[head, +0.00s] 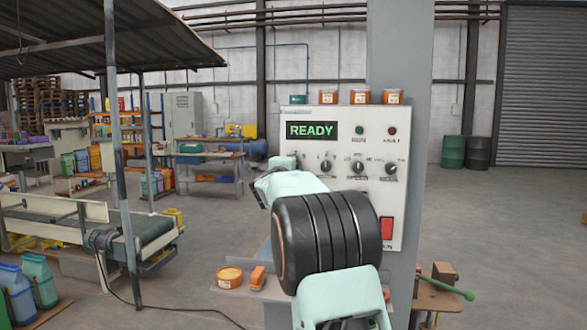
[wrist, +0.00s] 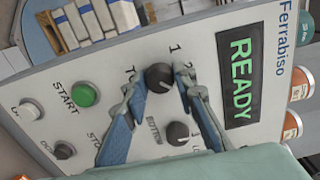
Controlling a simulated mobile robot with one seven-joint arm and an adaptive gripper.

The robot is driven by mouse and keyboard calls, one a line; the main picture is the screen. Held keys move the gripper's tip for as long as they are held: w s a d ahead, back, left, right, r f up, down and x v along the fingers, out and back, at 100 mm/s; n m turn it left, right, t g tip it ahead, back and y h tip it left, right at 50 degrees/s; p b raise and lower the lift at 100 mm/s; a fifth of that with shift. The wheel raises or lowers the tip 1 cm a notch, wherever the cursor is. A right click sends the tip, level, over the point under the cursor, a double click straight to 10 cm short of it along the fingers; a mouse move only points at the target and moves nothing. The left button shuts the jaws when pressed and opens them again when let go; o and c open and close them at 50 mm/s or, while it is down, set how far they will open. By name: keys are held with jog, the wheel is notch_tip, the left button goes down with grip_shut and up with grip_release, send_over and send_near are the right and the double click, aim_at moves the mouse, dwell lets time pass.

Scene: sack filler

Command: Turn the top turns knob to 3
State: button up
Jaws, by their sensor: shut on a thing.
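The top turns knob (wrist: 159,77) is a small black dial on the grey control panel (wrist: 215,125). In the wrist view it sits between the two fingertips of my gripper (wrist: 160,74), which is shut on it. The numbers 1 and 2 show beside the knob; its pointer is too small to read. The bottom knob (wrist: 178,133) is just below it, beside one finger and apart from the grip. In the head view my arm hides the gripper and most of the panel's lower left.
The panel's display (head: 312,130) reads READY. A green START button (wrist: 84,94) is near the fingers. A red switch (head: 386,228) is lower on the panel. Orange tins (head: 360,97) stand on top. A conveyor (head: 150,228) is at left; the floor at right is open.

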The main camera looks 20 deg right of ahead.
jog(key=o, duration=1.2)
jog(key=shift+c, duration=0.2)
jog(key=v, duration=1.2)
